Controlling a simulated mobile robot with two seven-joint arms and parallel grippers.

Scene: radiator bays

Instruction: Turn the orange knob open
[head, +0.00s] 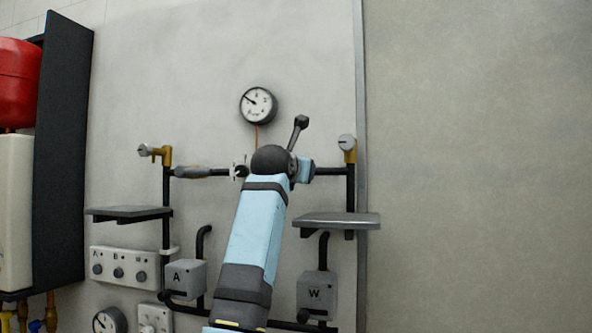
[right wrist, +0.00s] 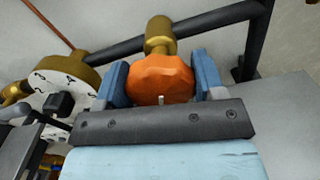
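The orange knob (right wrist: 161,79) sits on a brass stem at a dark pipe in the right wrist view. My right gripper (right wrist: 161,80) has one blue finger on each side of it, and both fingers appear to touch its sides. The metal bar of the gripper hides the knob's lower edge. In the head view my right gripper (head: 304,170) is at the horizontal pipe between the two wall valves, and the knob is hidden there. My left gripper is in neither view.
Left of the knob is a numbered white dial (right wrist: 55,85) with brass behind it. A round gauge (head: 258,105) hangs above. Grey shelves (head: 337,219) (head: 128,212) and boxes marked A (head: 184,279) and W (head: 317,294) are below. The right wall is bare.

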